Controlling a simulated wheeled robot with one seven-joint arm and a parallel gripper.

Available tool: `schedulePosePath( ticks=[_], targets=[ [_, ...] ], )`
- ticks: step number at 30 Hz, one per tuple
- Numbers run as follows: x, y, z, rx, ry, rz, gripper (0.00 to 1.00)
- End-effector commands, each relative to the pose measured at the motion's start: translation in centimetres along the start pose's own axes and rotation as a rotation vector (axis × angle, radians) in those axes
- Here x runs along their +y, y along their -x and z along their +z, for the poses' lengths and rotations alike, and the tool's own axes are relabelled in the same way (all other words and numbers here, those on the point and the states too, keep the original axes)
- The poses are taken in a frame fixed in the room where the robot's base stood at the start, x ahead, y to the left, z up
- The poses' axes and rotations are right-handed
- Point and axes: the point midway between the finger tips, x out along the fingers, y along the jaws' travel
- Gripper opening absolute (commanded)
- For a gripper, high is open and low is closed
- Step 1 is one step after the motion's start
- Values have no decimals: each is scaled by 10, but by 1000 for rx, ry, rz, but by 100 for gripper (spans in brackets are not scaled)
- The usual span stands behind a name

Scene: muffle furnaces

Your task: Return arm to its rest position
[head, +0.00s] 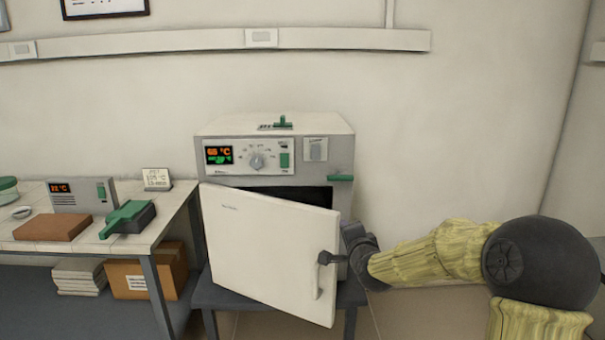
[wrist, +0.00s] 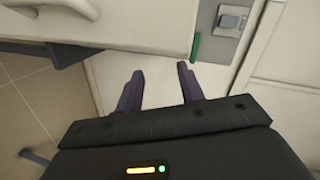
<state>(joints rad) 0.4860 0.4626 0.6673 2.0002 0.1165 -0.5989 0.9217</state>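My gripper (head: 328,257) is at the right edge of the white furnace door, near its handle (head: 319,281), in the head view. In the wrist view its two dark fingers (wrist: 160,84) are spread apart with nothing between them. My arm reaches in from the right in a yellowish cover. The muffle furnace (head: 275,125) stands on a dark stand with its door (head: 265,250) partly open and a dark gap above the door. Its display is lit with orange digits. I cannot tell from the head view whether the gripper touches the door.
A bench (head: 175,205) at the left holds a small heater unit (head: 82,195), a brown brick (head: 53,227), a dark and green tool (head: 128,217) and a sign (head: 156,180). A cardboard box (head: 145,279) sits below. The wall right of the furnace is bare.

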Motion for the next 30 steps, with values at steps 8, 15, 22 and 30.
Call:
schedulePosePath(
  ticks=[8,15,22,30],
  targets=[
    [62,50,42,-177,371,250,38],
    [145,154,52,-455,776,564,38],
    [188,240,59,-707,970,721,38],
    [195,301,61,-894,1059,789,38]
  ],
)
